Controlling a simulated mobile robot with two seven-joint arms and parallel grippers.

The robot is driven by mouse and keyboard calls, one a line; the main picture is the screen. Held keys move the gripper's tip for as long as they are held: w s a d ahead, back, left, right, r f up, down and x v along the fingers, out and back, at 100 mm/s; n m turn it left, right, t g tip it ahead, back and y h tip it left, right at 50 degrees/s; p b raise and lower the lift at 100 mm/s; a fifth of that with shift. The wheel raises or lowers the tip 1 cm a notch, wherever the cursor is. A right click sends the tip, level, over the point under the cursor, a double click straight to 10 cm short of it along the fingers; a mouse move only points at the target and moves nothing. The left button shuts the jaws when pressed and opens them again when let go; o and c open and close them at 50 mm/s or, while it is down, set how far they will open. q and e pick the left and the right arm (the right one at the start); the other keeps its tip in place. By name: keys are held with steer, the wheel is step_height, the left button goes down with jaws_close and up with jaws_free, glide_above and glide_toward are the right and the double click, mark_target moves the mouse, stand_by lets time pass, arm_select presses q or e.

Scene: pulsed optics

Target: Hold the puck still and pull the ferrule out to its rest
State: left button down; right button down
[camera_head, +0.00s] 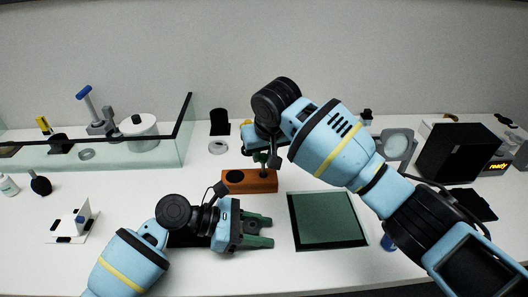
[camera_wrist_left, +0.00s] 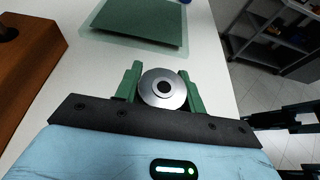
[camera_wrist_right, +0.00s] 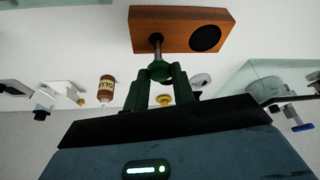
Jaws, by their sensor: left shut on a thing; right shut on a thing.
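A silver puck (camera_wrist_left: 163,88) with a dark centre sits between the green fingers of my left gripper (camera_wrist_left: 162,80), which is shut on it. In the head view my left gripper (camera_head: 268,231) is low over the table front; the puck is not clearly visible there. My right gripper (camera_wrist_right: 160,72) is shut on the ferrule (camera_wrist_right: 155,44), a thin metal stem, at the brown wooden block (camera_wrist_right: 180,28). The stem's end meets the block's face beside a dark round hole; I cannot tell how deep it sits. In the head view this block (camera_head: 236,183) lies behind my left gripper.
A green mat (camera_head: 328,218) lies right of my left gripper. A black box (camera_head: 455,152) with a lit "ready" display (camera_head: 497,166) stands at the right. A glue bottle (camera_wrist_right: 106,90) shows in the right wrist view.

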arm_select(q)
steer(key=shift+s+f, duration=0.1)
steer(key=shift+f, duration=0.35)
arm_select(e)
steer(key=shift+f, duration=0.5)
steer(key=c, duration=1.1)
jaws_free()
steer(key=v, duration=1.2)
steer(key=shift+r, duration=0.2)
step_height(320, 180, up, 4)
steer(key=shift+f, duration=0.1)
arm_select(q)
steer(key=shift+r+p, duration=0.3)
steer(key=shift+r, duration=0.05)
arm_select(e)
steer(key=shift+r, duration=0.6)
arm_select(q)
jaws_free()
steer(key=shift+r, duration=0.15)
